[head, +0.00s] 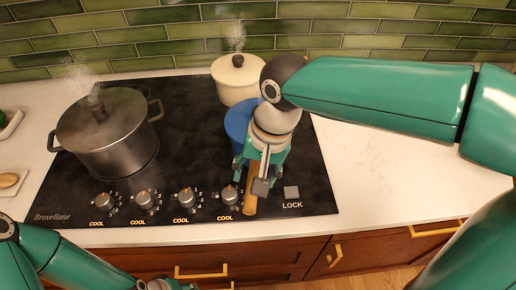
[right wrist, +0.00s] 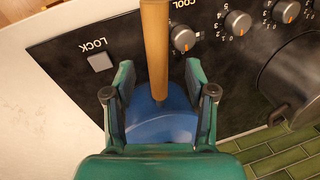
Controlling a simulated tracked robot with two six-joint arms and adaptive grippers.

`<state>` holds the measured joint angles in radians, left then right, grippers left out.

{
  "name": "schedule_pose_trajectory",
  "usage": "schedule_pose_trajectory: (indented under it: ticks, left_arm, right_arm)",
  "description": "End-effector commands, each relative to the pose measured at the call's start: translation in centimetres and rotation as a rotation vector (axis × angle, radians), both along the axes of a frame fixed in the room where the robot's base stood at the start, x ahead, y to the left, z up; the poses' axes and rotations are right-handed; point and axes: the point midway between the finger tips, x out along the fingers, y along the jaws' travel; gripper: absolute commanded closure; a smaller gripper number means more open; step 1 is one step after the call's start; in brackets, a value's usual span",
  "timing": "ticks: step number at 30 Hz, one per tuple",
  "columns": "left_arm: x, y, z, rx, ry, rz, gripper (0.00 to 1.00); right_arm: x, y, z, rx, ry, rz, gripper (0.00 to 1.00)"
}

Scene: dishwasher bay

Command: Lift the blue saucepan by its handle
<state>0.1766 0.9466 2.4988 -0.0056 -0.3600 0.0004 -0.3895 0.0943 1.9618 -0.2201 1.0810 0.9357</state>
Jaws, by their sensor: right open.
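The blue saucepan (head: 237,120) stands at the right part of the black cooktop, partly hidden behind my right arm in the head view. Its wooden handle (head: 249,203) points toward the front edge. In the right wrist view the blue pan (right wrist: 160,122) lies beyond the fingers and the handle (right wrist: 155,45) runs between them. My right gripper (head: 262,172) is open over the handle, with a finger on each side (right wrist: 160,80). Gaps show between handle and fingers. My left arm is at the bottom left of the head view; its fingers are out of frame.
A large steaming grey pot (head: 108,140) stands at the cooktop's left. A cream lidded pot (head: 236,82) stands behind the saucepan. Several knobs (head: 185,197) and a LOCK button (head: 291,193) line the front. The counter on the right (head: 390,170) is clear.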

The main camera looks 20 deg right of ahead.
Motion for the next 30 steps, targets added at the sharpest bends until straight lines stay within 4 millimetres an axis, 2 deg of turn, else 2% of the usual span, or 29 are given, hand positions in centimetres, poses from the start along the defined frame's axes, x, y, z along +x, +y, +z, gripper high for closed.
schedule_pose_trajectory:
  ticks: [12, 20, 30]
  left_arm:
    - [0.0, 0.0, 0.5, 0.000, 0.000, 0.000, 0.60]
    - [0.0, 0.0, 0.5, 0.000, 0.000, 0.000, 0.60]
    - [0.0, 0.0, 0.5, 0.000, 0.000, 0.000, 0.60]
  right_arm:
    - [0.3, 0.5, -4.8, -0.001, 0.003, -0.002, 0.44]
    - [0.4, 0.6, -5.0, 0.000, 0.000, -0.002, 0.44]
    - [0.3, 0.6, -5.0, 0.000, 0.000, -0.002, 0.99]
